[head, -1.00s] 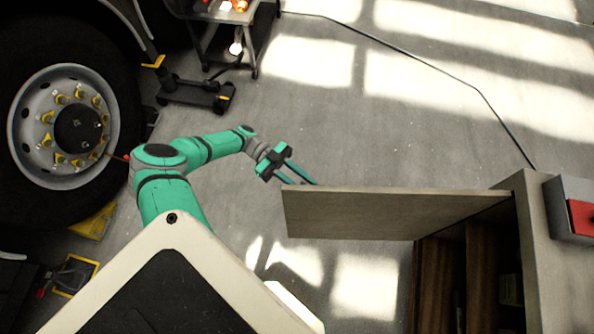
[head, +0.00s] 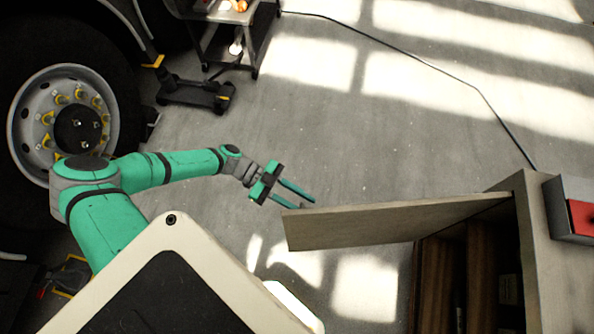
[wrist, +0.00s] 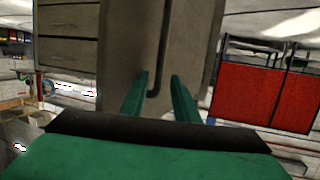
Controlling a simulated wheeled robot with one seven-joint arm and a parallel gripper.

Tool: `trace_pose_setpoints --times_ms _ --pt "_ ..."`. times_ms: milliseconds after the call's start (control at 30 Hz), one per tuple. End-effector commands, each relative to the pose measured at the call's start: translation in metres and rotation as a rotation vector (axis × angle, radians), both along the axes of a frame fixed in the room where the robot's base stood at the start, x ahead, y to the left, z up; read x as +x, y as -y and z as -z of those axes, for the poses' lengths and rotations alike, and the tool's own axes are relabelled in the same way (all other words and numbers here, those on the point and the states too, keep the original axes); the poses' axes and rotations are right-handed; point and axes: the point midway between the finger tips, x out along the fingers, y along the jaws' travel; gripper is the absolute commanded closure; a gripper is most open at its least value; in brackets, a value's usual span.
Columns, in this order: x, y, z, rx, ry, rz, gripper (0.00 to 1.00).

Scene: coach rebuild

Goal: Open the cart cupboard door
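The cupboard door (head: 360,226) is a grey-beige panel. It stands swung out wide from the cart (head: 535,225), and the dark cupboard inside (head: 450,285) shows below it in the head view. My gripper (head: 306,203) is at the door's free end, on its upper side in the picture. In the wrist view my gripper's fingers (wrist: 158,88) are apart, and a dark bar handle (wrist: 154,65) appears between them in front of the door panel (wrist: 190,40). I cannot tell whether the fingers touch the handle.
A truck wheel (head: 75,125) and a floor jack (head: 195,93) are at the left. A trolley (head: 235,35) stands at the top. A red item (head: 582,217) is at the right edge. A dark cable (head: 430,62) crosses the otherwise open floor.

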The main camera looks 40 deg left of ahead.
Motion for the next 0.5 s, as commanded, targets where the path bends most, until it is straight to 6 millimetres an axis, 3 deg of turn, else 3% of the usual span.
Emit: trace_pose_setpoints --times_ms 33,200,233,500 --pt "-0.039 0.016 -0.078 -0.259 0.026 0.199 0.72" --pt "-0.039 0.016 -0.078 -0.259 0.026 0.2 0.72" --pt "0.001 -0.001 -0.006 -0.007 0.0 -0.001 0.72" --pt "0.008 -0.01 -0.005 -0.006 0.003 -0.002 0.72"
